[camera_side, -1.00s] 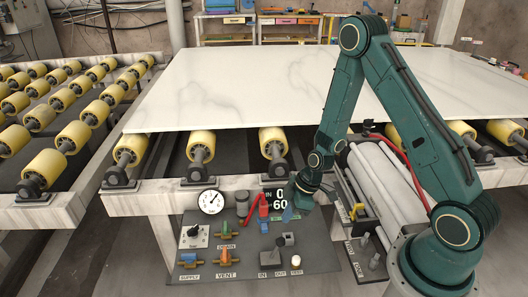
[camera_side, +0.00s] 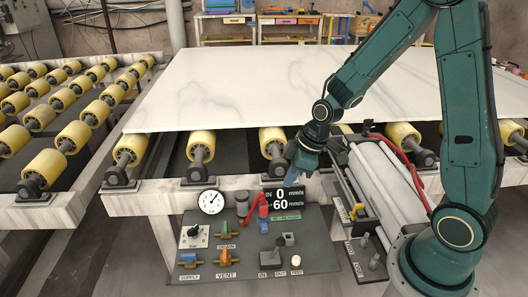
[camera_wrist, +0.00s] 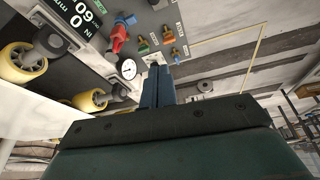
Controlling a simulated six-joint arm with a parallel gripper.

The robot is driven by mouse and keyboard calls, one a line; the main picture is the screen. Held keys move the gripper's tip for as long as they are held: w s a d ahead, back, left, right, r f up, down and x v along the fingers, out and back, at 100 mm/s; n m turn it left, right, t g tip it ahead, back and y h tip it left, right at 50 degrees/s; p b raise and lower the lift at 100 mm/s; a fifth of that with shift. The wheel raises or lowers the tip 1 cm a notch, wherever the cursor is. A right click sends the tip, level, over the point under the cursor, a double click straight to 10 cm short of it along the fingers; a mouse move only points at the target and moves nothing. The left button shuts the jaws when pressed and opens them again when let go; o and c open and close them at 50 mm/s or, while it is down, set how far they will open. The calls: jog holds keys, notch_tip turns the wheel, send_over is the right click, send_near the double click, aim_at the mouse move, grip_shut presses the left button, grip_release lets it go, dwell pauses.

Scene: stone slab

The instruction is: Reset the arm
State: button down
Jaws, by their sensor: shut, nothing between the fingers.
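My gripper (camera_side: 302,162) is in the side view just above the speed display, in front of the slab's near edge. In the wrist view its blue fingers (camera_wrist: 158,84) are together with nothing between them. It is clear of the panel's levers and valves. The control panel (camera_side: 335,262) lies below it, with a red lever (camera_side: 254,206), a gauge (camera_side: 210,202) and several coloured valves. The panel also shows upside down in the wrist view (camera_wrist: 160,25).
A white stone slab (camera_side: 230,85) lies on the roller table behind my gripper. Yellow rollers (camera_side: 202,143) stick out along its near edge. White cylinders (camera_side: 385,180) and a red hose (camera_side: 395,147) are close on the right. Open floor is in front of the panel.

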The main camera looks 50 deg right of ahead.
jog(key=s+a+r+m+t+h, duration=0.2)
jog(key=s+r+m, duration=0.5)
jog(key=s+r, duration=1.1)
jog(key=shift+v, duration=0.8)
jog(key=shift+w, duration=0.15)
dwell(3.1)
jog(key=w+d+f+m+g+y, duration=0.1)
jog(key=w+d+f+m, duration=0.2)
jog(key=w+f+m, duration=0.4)
jog(key=w+d+f+m+g+y, duration=0.1)
jog(key=w+d+f+m, duration=0.4)
jog(key=f, duration=0.4)
jog(key=d+f+m+y, duration=0.1)
jog(key=d+f+m, duration=0.1)
jog(key=f+m, duration=0.5)
jog(key=s+d+f+m+t+y, duration=0.1)
jog(key=f+m, duration=0.7)
jog(key=f, duration=0.8)
jog(key=shift+d+y, duration=0.4)
